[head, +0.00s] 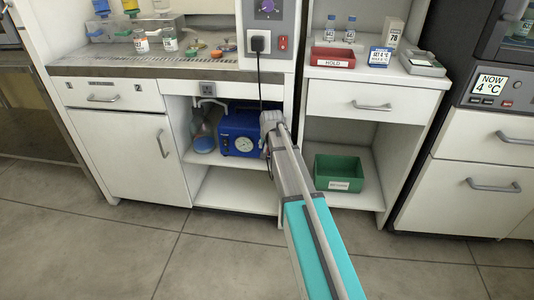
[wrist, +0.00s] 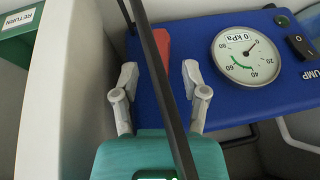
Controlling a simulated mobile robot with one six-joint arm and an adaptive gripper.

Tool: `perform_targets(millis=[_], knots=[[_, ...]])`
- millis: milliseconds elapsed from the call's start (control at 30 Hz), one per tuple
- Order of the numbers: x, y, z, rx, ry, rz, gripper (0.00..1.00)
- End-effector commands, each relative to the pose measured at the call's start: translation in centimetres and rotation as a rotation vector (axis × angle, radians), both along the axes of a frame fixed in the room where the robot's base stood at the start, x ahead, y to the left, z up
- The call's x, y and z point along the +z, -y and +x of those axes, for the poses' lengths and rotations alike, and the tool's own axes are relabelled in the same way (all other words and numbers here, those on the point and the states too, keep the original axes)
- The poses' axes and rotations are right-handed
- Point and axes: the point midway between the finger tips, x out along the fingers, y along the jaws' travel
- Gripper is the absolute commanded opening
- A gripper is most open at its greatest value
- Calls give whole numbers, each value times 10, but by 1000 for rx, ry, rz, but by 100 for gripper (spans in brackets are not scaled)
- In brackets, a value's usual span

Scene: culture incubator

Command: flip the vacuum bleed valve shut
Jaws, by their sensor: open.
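The blue vacuum pump (head: 232,125) sits on the shelf of the open cabinet bay. In the wrist view its blue body (wrist: 195,60) carries a round gauge (wrist: 247,54) with the needle near 0 kPa. A red lever (wrist: 163,46), seemingly the bleed valve handle, lies at the pump's left end. My gripper (wrist: 158,74) is open, its two fingertips on either side of the lever's lower end in the picture. I cannot tell whether they touch it. In the head view my gripper (head: 268,122) is at the pump's right side and hides the lever.
A black power cord (wrist: 160,75) crosses in front of my gripper in the wrist view. A white cabinet wall (wrist: 65,90) stands close to the left there. A flask (head: 203,136) is beside the pump. A green bin (head: 338,172) sits in the right bay.

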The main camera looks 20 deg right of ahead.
Motion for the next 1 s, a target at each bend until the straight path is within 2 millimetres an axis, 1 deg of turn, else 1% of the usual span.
perform_targets(millis=[33, 200, 700, 767, 800, 867, 1000], knots=[[-7, 0, 3, 0, 0, 0, 57], [-15, 0, 6, 0, 0, 0, 57], [-18, 1, 8, 0, 0, 0, 57], [-18, 1, 8, 0, 0, 0, 48], [-18, 1, 8, 0, 0, 0, 40], [-18, 1, 8, 0, 0, 0, 29], [-18, 1, 8, 0, 0, 0, 3]])
